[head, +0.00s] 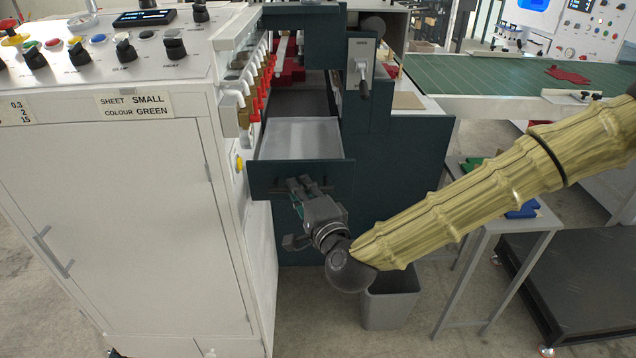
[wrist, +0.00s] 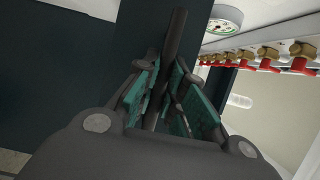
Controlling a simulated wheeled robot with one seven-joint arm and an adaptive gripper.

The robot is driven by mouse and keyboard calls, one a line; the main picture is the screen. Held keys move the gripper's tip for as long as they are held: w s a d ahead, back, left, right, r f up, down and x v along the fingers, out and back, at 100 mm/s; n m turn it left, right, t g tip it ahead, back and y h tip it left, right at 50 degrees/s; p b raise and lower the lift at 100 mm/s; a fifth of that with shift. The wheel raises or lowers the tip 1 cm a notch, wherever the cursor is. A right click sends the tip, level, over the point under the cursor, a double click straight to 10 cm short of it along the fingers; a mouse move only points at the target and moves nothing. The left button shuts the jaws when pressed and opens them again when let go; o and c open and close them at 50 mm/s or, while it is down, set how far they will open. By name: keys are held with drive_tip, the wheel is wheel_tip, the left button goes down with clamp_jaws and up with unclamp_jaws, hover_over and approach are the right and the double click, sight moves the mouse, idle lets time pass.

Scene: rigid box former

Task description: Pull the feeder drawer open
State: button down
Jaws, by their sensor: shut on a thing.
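The feeder drawer (head: 300,137) is a light grey tray with a dark teal front (head: 338,176). It stands out from the dark teal machine, and its inside looks empty. My gripper (head: 301,184) is at the drawer front, shut on the dark bar handle. In the wrist view the handle (wrist: 175,40) runs between the green-padded fingers of my gripper (wrist: 172,92). Part of the handle is hidden by the fingers.
A white control cabinet (head: 120,210) stands close on the left. Red-handled valves (head: 268,75) line the wall beside the drawer. A lever panel (head: 361,68) is above right. A grey bin (head: 388,305) stands on the floor below my wrist, and a side table (head: 500,225) is at right.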

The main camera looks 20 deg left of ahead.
drive_tip(key=shift+s, duration=0.1)
drive_tip(key=c, duration=1.5)
unclamp_jaws()
drive_tip(key=shift+d, duration=0.1)
drive_tip(key=v, duration=0.7)
drive_tip(key=shift+s+d, duration=0.1)
drive_tip(key=shift+s, duration=0.05)
drive_tip(key=shift+f, duration=0.15)
